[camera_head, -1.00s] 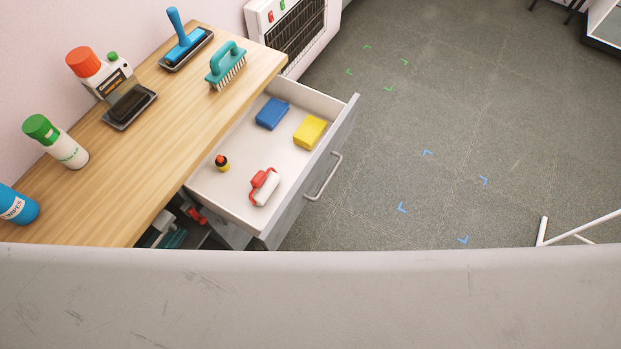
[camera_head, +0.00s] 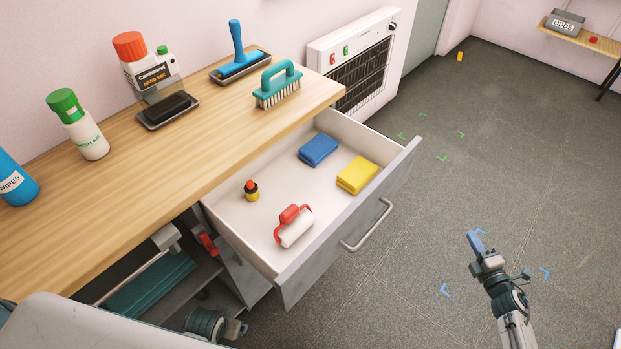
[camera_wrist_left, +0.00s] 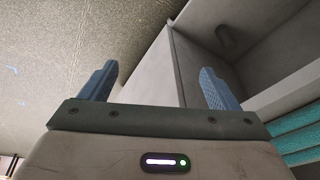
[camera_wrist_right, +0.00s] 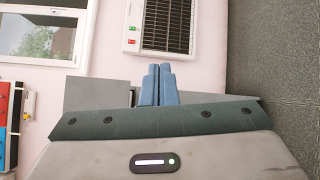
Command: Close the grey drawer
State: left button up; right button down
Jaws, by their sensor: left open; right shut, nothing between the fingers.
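The grey drawer (camera_head: 345,232) is pulled well out from under the wooden worktop, with a bar handle (camera_head: 366,225) on its front.
The worktop (camera_head: 130,200) carries bottles, a hand brush (camera_head: 278,88) and a blue squeegee (camera_head: 238,62) on a tray. A heater (camera_head: 355,60) stands on the wall beyond. An open shelf with a teal item (camera_head: 150,285) is below the worktop.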

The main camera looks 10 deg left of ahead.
aim_at(405, 172)
jog(key=w+a+r+n+g+y+b, duration=0.1)
jog(key=a+r+n+g+y+b, duration=0.4)
jog(key=n, duration=0.7)
jog(key=w+a+r+n+g+y+b, duration=0.1)
jog(key=a+r+n+g+y+b, duration=0.2)
jog(key=r+n, duration=0.6)
pick_arm(q)
jog(key=w+d+r+v, duration=0.1)
jog(key=w+v, duration=0.1)
jog(key=v, duration=1.1)
pick_arm(e)
jog(key=w+a, duration=0.2)
jog(key=a, duration=0.1)
jog(key=w+a+f+n+y+p, duration=0.1)
jog(key=w+a, duration=0.1)
jog(key=a, duration=0.2)
jog(key=w+a+n, duration=0.1)
jog(key=w+a, duration=0.1)
jog(key=a, duration=0.2)
jog(key=shift+f+t, duration=0.15)
jog(key=shift+t, duration=0.25)
pick_arm(q)
jog(key=x, duration=0.6)
jog(key=shift+s+a, duration=0.15)
jog(key=shift+a, duration=0.05)
pick_arm(e)
jog(key=shift+w+a+f, duration=0.1)
jog(key=shift+w+a, duration=0.15)
jog(key=shift+a, duration=0.1)
